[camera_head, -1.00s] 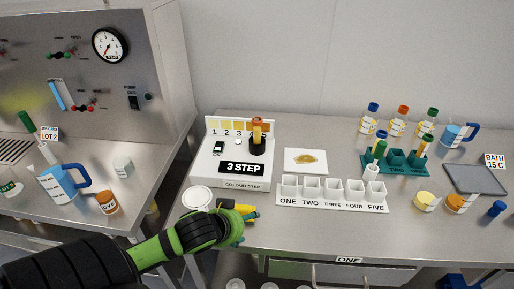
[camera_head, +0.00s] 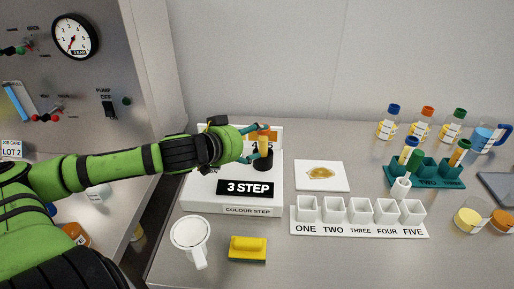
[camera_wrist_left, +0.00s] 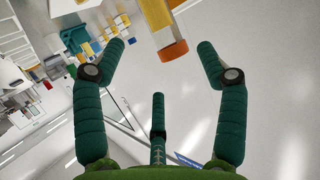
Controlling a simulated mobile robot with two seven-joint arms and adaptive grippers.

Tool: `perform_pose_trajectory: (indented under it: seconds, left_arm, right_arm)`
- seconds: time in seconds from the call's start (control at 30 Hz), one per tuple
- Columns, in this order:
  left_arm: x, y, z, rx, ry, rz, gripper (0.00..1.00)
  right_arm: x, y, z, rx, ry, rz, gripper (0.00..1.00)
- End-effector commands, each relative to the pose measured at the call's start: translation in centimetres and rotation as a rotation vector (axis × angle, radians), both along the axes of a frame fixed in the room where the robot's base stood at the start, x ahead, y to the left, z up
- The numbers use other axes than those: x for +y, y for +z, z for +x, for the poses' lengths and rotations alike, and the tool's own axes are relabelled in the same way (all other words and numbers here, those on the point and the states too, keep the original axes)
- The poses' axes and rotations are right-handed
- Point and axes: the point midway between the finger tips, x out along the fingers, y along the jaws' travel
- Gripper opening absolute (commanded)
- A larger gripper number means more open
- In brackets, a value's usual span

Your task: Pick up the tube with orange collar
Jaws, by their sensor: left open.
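The tube with orange collar (camera_head: 264,141) stands upright in a black holder (camera_head: 263,161) on the white colour step unit (camera_head: 204,186). Its orange end shows large in the left wrist view (camera_wrist_left: 173,50), at the top between the spread fingers. My left gripper (camera_head: 256,144) comes in from the left at the tube's height. It is open, with green-sleeved fingers on either side of the tube and a third finger below in the wrist view. I cannot tell whether any finger touches it. The right gripper is out of view.
A white mug (camera_head: 187,234) and a yellow block (camera_head: 248,249) are in front of the unit. A row of white cups (camera_head: 346,211) and a white tile (camera_head: 339,187) lie to the right. A green rack (camera_head: 428,183) with tubes stands farther right.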

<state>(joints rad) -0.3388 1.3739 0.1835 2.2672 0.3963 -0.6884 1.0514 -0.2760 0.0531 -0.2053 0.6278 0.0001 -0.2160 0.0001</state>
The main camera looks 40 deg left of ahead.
Motion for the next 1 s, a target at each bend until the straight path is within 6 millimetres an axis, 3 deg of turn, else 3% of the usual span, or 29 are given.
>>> perform_pose_trajectory:
  seconds: [0.03, 0.3, 0.77, 1.0]
  left_arm:
    - [0.0, -0.8, 0.0, -0.002, -0.001, 0.000, 0.73]
    - [0.1, -1.1, 0.8, -0.004, 0.002, 0.000, 0.73]
    - [0.0, -1.5, 2.1, -0.001, 0.002, 0.000, 0.73]
    - [0.0, -2.0, 4.2, -0.004, 0.003, -0.005, 0.73]
  right_arm:
    - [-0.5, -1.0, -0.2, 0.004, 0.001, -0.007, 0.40]
    - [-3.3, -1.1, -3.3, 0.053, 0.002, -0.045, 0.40]
    - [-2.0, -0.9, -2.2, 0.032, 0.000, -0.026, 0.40]
    - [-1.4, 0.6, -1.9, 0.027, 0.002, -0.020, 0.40]
